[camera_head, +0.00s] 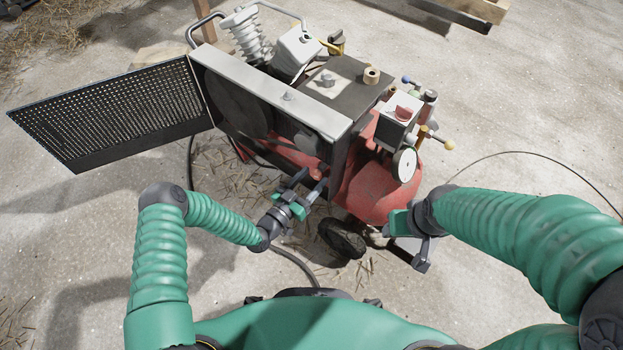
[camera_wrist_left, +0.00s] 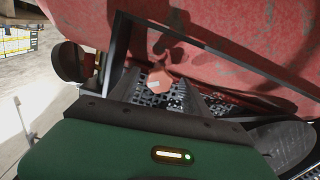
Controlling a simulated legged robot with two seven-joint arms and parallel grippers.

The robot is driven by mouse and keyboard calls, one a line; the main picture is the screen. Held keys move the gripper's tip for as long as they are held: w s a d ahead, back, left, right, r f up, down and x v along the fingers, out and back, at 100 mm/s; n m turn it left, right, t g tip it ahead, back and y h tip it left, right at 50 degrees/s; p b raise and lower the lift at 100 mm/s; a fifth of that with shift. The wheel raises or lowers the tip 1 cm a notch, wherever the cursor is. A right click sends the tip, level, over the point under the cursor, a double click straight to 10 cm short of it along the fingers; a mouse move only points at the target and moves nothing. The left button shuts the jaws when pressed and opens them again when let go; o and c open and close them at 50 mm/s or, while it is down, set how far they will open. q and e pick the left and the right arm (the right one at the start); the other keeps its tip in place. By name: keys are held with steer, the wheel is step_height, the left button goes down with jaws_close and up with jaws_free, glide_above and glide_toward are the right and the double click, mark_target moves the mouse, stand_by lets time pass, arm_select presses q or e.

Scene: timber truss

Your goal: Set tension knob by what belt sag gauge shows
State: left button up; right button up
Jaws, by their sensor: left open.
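A red compressor (camera_head: 375,190) stands with its mesh belt guard (camera_head: 115,105) swung open to the left. I cannot pick out the belt sag gauge for sure; a round white dial (camera_head: 404,164) faces sideways on the front, its reading too small to tell. My left gripper (camera_head: 306,184) is open low at the machine, below the belt housing. In the left wrist view a small faceted red piece (camera_wrist_left: 172,84), possibly the tension knob, shows near the gridded finger pads, against the red tank; contact is unclear. My right gripper (camera_head: 420,252) is low near the wheel, partly hidden by its arm.
A black wheel (camera_head: 342,239) stands just below my left gripper. A red switch (camera_head: 403,112) tops a grey box above the dial. A dark hose (camera_head: 290,258) runs along the floor. Loose straw and timber lie around; concrete floor (camera_head: 520,110) is open to the right.

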arm_select(q)
steer(key=shift+s+a+r, duration=0.1)
steer(key=shift+s+a, duration=0.1)
steer(key=shift+s, duration=0.05)
steer(key=p+v, duration=0.5)
steer(key=v, duration=1.1)
steer(key=shift+p, duration=0.35)
steer(key=shift+a, duration=0.1)
